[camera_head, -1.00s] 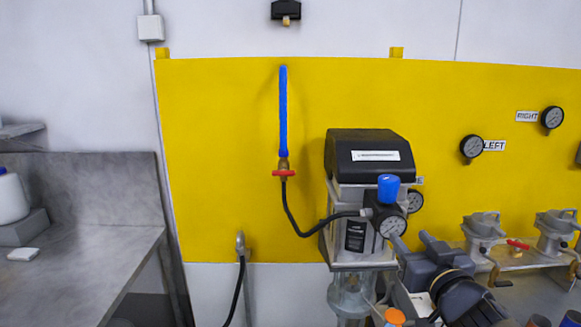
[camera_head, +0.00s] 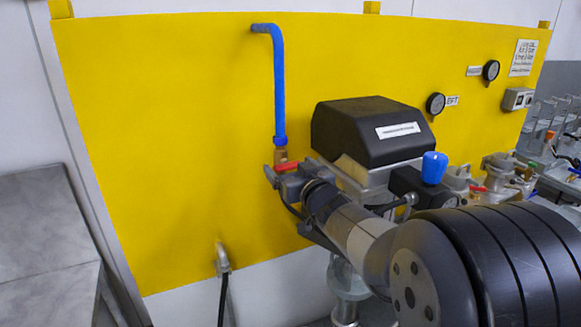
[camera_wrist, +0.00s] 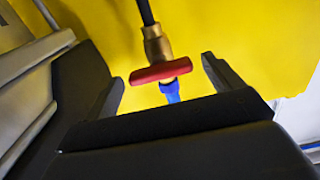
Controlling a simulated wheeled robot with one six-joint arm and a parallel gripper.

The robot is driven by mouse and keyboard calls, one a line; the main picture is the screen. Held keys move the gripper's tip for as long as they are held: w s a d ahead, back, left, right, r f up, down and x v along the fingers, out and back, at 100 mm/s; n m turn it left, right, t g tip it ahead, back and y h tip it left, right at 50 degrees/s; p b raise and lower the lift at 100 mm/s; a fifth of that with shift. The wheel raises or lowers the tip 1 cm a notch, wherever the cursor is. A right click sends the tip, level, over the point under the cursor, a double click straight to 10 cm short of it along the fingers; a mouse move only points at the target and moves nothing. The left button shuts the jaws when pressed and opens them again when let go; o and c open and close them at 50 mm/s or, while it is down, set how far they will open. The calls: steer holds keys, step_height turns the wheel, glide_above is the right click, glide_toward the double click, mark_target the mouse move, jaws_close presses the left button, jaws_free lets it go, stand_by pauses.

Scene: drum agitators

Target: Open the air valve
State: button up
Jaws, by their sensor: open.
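The air valve is a brass body with a red handle on the yellow panel, below a blue pipe (camera_head: 279,85). In the wrist view the red handle (camera_wrist: 161,71) lies crosswise to the brass body (camera_wrist: 156,42), between my open fingers and apart from both. A black hose (camera_wrist: 145,12) leaves the brass body at its other end. In the head view my gripper (camera_head: 272,177) is at the valve, and the red handle (camera_head: 287,166) shows just above it. My gripper (camera_wrist: 163,85) is open and empty. The lower part of the valve is hidden behind my gripper in the head view.
A black-topped machine (camera_head: 368,130) with a blue knob (camera_head: 434,168) stands close to the right of the valve. A wall outlet with a hose (camera_head: 222,262) is below left. The yellow panel (camera_head: 160,150) left of the valve is clear. A grey bench (camera_head: 45,240) is at far left.

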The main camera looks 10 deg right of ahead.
steer(key=shift+w, duration=0.1)
steer(key=shift+c, duration=0.4)
steer(key=c, duration=0.9)
steer(key=shift+n+b, duration=0.3)
steer(key=n+b, duration=0.2)
steer(key=n, duration=0.1)
steer(key=shift+a+f+n+b, duration=0.1)
steer(key=shift+f+n+b, duration=0.1)
steer(key=shift+n+b, duration=0.1)
steer(key=n+b, duration=0.2)
steer(key=n, duration=0.2)
steer(key=shift+n, duration=0.3)
steer(key=n+b, duration=0.2)
steer(key=n, duration=0.2)
steer(key=shift+a+b, duration=0.1)
steer(key=shift+b, duration=0.2)
steer(key=n+b, duration=0.2)
steer(key=n, duration=0.3)
